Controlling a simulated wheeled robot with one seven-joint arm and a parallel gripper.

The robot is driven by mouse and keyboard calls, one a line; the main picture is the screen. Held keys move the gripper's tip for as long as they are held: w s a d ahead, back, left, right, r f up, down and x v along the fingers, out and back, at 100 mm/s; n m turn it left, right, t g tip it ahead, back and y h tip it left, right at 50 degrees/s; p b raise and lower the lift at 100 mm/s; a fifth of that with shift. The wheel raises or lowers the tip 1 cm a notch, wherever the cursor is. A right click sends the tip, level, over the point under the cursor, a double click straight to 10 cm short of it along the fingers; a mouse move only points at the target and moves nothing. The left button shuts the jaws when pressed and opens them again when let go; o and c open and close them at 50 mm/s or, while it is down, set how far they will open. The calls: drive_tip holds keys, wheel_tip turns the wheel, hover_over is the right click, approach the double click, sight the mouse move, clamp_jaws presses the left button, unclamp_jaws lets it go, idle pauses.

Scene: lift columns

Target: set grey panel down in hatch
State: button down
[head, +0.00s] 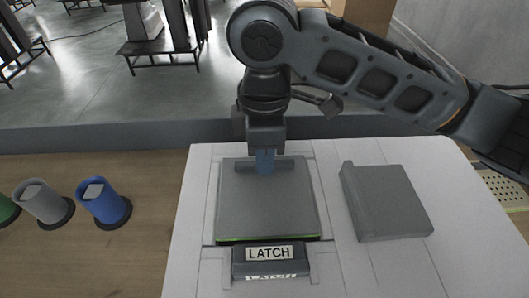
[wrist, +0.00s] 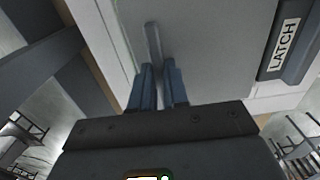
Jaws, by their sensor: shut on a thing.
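The grey panel (head: 268,208) is a flat square plate with a raised bar handle along its far side. It lies over the hatch in the white top, with a thin green strip along its near edge. I cannot tell whether it sits flush. My gripper (head: 265,162) points down from above and is shut on the handle. In the wrist view the blue fingers (wrist: 157,85) are on either side of the handle bar of the panel (wrist: 205,50). The hatch opening is hidden under the panel. A dark block labelled LATCH (head: 270,262) is just in front of the panel's near edge.
A second grey slab (head: 387,203) lies on the white top (head: 345,270) to the right of the panel. Blue (head: 104,204) and grey (head: 43,203) cylinders, plus part of a green one, stand on the brown surface at left. My arm reaches in from the right.

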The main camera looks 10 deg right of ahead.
drive_tip(key=shift+f, duration=0.25)
idle(0.4)
drive_tip(key=c, duration=1.1)
unclamp_jaws()
drive_tip(key=shift+o, duration=0.2)
drive_tip(key=shift+r+p, duration=2.05)
drive_tip(key=shift+r, duration=1.45)
drive_tip(key=shift+s, duration=0.15)
